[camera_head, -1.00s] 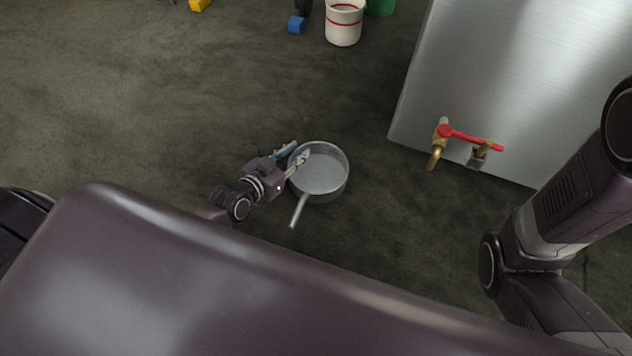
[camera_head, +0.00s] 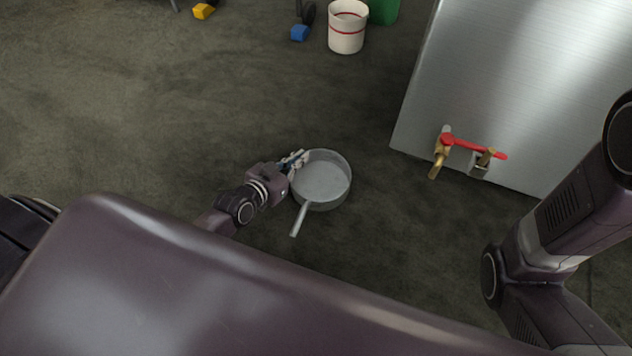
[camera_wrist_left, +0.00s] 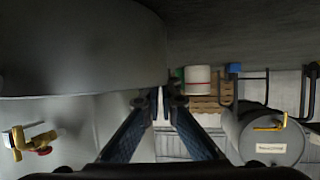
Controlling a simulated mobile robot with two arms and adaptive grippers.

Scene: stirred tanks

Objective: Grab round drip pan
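The round drip pan (camera_head: 322,184) is a grey metal pan with a straight handle, resting on the floor in the middle of the head view. Its curved grey wall (camera_wrist_left: 80,45) fills the upper left of the left wrist view. My left gripper (camera_head: 297,160) is at the pan's upper-left rim. Its fingers are drawn close together with the rim between them; the exact contact is small and partly hidden. In the left wrist view the fingertips (camera_wrist_left: 159,102) are at the wall's edge. My right arm shows at the right of the head view, but its gripper is out of view.
A steel tank (camera_head: 500,90) stands at the right, with a brass tap (camera_head: 439,155) and red lever (camera_head: 475,147) low on its side. A white bucket (camera_head: 347,30) with red bands stands at the back. The floor around the pan is clear.

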